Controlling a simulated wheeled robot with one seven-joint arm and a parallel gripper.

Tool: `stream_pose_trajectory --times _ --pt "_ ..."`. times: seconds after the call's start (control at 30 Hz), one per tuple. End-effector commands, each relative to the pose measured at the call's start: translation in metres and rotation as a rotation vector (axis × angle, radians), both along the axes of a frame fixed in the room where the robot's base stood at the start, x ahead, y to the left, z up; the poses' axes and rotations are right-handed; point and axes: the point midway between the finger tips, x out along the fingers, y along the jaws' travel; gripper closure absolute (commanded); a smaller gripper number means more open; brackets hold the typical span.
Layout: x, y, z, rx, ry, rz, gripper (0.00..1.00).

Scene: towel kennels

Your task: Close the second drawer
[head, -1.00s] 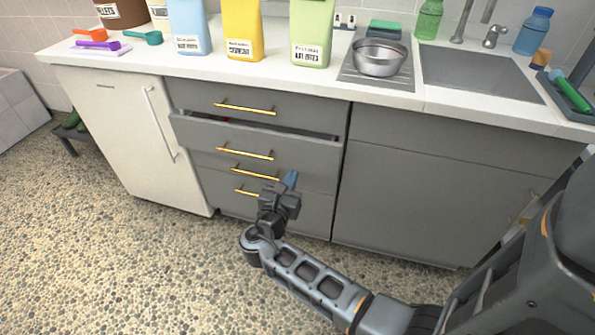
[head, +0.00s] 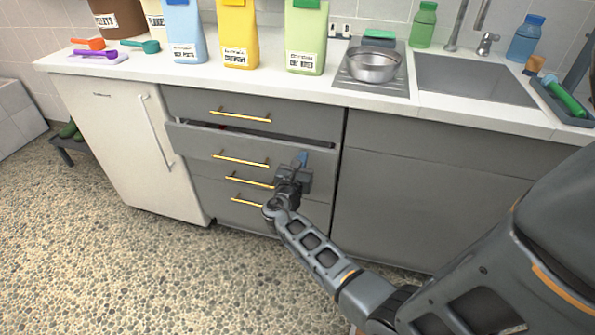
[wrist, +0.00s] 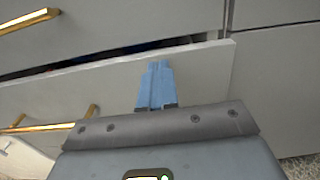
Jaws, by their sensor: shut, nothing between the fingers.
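The second drawer (head: 197,138) of the grey drawer stack stands partly open, with a dark gap along its top edge. Its brass handle (head: 241,160) is on the front, left of my gripper. My gripper (head: 303,158) is at the right part of this drawer's front. In the wrist view its blue fingers (wrist: 156,84) are together and empty, with their tips over the drawer front (wrist: 205,72) near its top edge. I cannot tell whether they touch it.
The top drawer (head: 290,113) and the lower drawers look shut. A white fridge (head: 115,150) is at the left and a grey cabinet (head: 430,200) at the right. Bags, scoops and a metal bowl (head: 373,66) stand on the counter (head: 325,90). The pebbled floor in front is clear.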

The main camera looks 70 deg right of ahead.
Motion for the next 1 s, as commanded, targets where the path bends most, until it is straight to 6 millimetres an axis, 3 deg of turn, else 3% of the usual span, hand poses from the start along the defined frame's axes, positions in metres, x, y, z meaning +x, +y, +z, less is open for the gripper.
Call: stream_pose_trajectory --times 0.17,0.57,0.8,1.0 --pt "0.001 -0.012 0.0 0.0 -0.001 -0.001 1.0" --pt "0.001 -0.015 0.0 0.0 -0.001 0.0 1.0" --pt "0.003 -0.039 -0.001 0.001 -0.001 0.0 1.0" --pt "0.003 -0.038 0.0 0.001 0.0 0.0 1.0"
